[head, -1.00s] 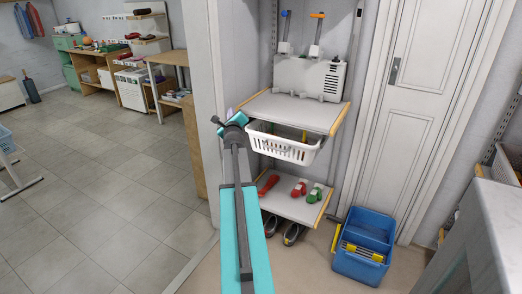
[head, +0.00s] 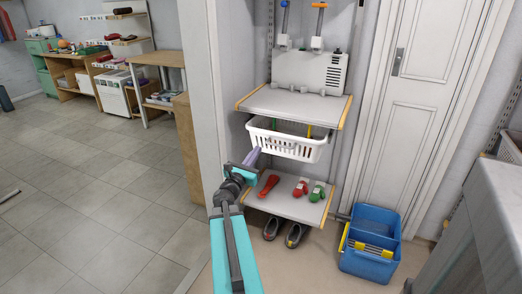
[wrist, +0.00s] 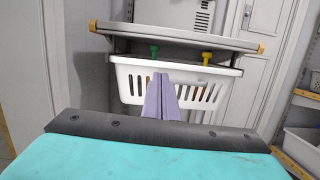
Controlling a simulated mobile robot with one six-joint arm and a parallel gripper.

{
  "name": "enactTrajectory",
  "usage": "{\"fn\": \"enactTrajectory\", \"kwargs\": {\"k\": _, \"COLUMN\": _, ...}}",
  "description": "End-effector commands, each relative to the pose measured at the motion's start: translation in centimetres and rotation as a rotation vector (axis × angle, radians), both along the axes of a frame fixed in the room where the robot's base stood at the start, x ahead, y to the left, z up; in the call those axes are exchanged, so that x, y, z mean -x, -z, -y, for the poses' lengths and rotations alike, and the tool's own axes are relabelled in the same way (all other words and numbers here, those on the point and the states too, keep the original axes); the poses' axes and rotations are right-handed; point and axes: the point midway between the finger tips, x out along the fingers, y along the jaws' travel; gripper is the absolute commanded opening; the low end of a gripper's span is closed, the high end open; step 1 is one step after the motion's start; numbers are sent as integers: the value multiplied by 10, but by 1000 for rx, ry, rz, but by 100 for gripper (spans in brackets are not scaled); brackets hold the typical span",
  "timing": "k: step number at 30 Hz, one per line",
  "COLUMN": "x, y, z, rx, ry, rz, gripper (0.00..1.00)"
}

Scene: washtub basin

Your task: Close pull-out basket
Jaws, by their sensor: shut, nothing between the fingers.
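The pull-out basket (head: 285,139) is a white slotted plastic basket hanging under a grey shelf (head: 293,104), and it sticks out a little past the shelf's front edge. It also shows in the wrist view (wrist: 205,88). My gripper (head: 254,155) has purple fingers, pressed together with nothing between them. In the wrist view the fingers (wrist: 161,97) point at the basket's front wall and cover part of it. I cannot tell whether they touch it. A green-topped and a yellow-topped item (wrist: 207,57) show at the basket's top.
A lower shelf (head: 290,205) holds red and green items, with shoes (head: 283,231) on the floor below. A blue bucket (head: 371,243) stands to the right by the white door (head: 420,90). A grey counter (head: 490,220) is at the right edge. Open tiled floor lies left.

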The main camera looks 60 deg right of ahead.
Motion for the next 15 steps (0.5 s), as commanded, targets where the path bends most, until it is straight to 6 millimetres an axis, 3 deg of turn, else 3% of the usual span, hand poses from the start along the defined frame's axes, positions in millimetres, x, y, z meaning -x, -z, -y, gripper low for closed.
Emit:
{"fn": "enactTrajectory", "kwargs": {"k": 1, "x": 1, "y": 17, "z": -6, "rx": -15, "ry": -3, "rz": -3, "gripper": 0}}
{"fn": "enactTrajectory", "kwargs": {"k": 7, "x": -5, "y": 54, "z": -17, "rx": -44, "ry": -20, "rz": -27, "gripper": 0}}
{"fn": "enactTrajectory", "kwargs": {"k": 15, "x": -14, "y": 63, "z": -22, "rx": -49, "ry": -33, "rz": -32, "gripper": 0}}
